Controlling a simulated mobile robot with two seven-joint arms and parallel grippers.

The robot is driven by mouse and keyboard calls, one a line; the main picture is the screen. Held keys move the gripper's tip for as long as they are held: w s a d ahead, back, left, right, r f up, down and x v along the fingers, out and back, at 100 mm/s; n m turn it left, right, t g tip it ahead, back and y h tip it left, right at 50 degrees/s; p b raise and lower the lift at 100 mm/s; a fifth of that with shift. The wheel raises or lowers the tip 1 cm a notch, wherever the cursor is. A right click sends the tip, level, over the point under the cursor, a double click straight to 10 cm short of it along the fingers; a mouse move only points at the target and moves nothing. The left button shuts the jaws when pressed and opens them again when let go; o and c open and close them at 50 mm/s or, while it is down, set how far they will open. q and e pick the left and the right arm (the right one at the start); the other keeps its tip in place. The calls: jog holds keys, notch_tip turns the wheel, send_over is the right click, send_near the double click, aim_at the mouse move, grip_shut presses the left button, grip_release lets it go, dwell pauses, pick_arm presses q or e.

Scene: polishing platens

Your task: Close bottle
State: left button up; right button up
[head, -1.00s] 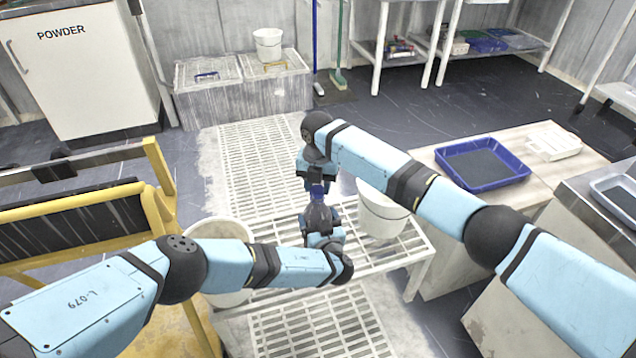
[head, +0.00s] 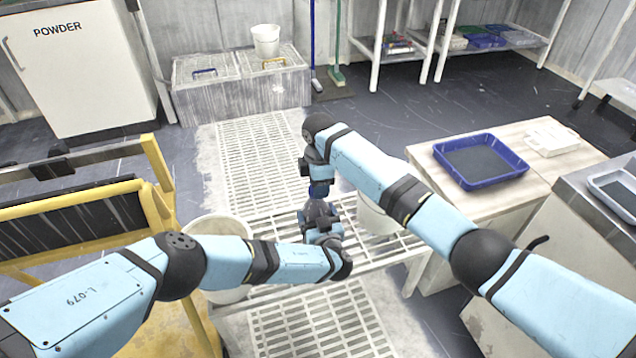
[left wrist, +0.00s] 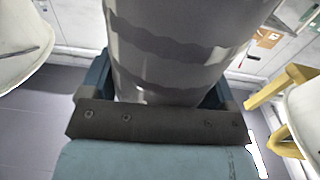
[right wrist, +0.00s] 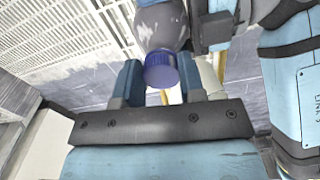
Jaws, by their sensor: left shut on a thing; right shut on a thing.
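The bottle is a grey cylinder with pale wavy streaks. It fills the upper middle of the left wrist view (left wrist: 170,50), between the fingers of my left gripper (left wrist: 165,92), which is shut on it. In the head view the bottle (head: 319,212) stands upright, partly hidden by the gripper. My right gripper (head: 319,186) is directly above it, pointing down. In the right wrist view the blue cap (right wrist: 161,71) lies between the fingers of the right gripper (right wrist: 168,82), which is shut on it. The cap lines up with the bottle's top (right wrist: 160,27); I cannot tell whether it is fully seated.
A slatted white bench (head: 385,255) is below the grippers, with white buckets (head: 215,228) (head: 375,215) beside them. A yellow frame (head: 158,185) stands left. A blue tray (head: 480,162) lies on the table at right. The floor behind is mostly clear.

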jog(key=m, duration=0.7)
jog(key=shift+s+a+m, duration=0.15)
jog(key=shift+s+m, duration=0.15)
jog(key=shift+s, duration=0.05)
jog(key=m, duration=0.7)
jog(key=shift+s+a, duration=0.2)
jog(key=shift+a, duration=0.05)
jog(key=m, duration=0.5)
jog(key=shift+a, duration=0.15)
jog(key=m, duration=0.2)
jog(key=shift+a+m, duration=0.1)
jog(key=shift+m, duration=0.2)
jog(key=m, duration=0.4)
jog(key=shift+a, duration=0.15)
jog(key=m, duration=0.2)
jog(key=shift+w+m, duration=0.15)
jog(key=shift+m, duration=0.25)
jog(key=o, duration=0.9)
